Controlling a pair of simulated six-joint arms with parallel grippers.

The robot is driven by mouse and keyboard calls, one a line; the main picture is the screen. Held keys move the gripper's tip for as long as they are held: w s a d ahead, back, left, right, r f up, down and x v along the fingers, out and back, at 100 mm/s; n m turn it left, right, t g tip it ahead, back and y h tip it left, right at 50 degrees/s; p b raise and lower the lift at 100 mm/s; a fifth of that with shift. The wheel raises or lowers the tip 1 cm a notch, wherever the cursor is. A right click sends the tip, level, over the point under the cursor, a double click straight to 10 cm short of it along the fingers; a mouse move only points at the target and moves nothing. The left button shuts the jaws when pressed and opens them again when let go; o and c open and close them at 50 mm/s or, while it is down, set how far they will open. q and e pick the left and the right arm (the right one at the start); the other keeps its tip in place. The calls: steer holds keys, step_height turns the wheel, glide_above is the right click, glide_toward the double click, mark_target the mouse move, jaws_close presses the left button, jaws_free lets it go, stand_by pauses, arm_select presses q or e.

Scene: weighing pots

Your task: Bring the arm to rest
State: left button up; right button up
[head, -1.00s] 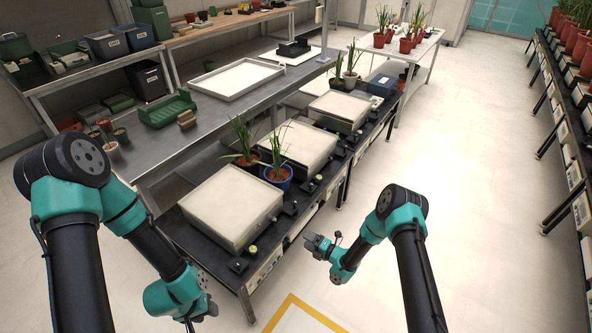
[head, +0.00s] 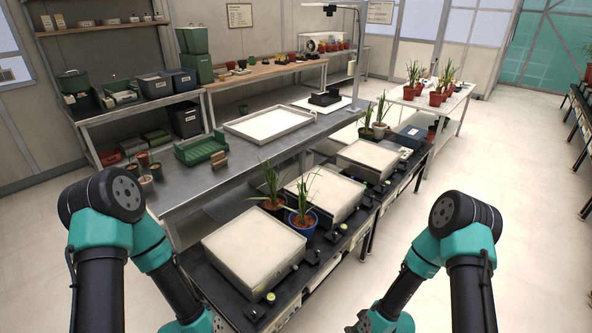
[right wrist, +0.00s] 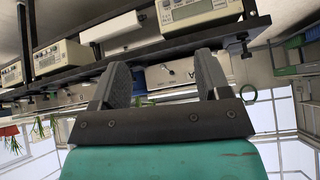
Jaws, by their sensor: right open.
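My two arms stand either side of a black bench in the head view. My right gripper (right wrist: 162,72) shows in the right wrist view with its two dark fingers apart and nothing between them. In the head view its tip (head: 358,326) is at the bottom edge, over the floor right of the bench. My left arm's wrist (head: 203,325) is at the bottom edge, left of the bench's near end. The left fingers are mostly cut off, so their opening cannot be seen.
The black bench (head: 215,280) carries several pale-topped scales (head: 253,243). A blue pot (head: 302,222) and a brown pot (head: 272,204) with plants stand between two scales. A white tray (head: 268,124) lies on the grey table behind. Floor right of my right arm is clear.

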steer(key=s+d+r+m+g+h, duration=0.1)
steer(key=s+r+m+g, duration=0.3)
steer(key=s+m, duration=0.5)
steer(key=s+r, duration=0.2)
steer(key=s, duration=0.3)
steer(key=shift+d+m, duration=0.3)
steer(key=shift+d, duration=0.1)
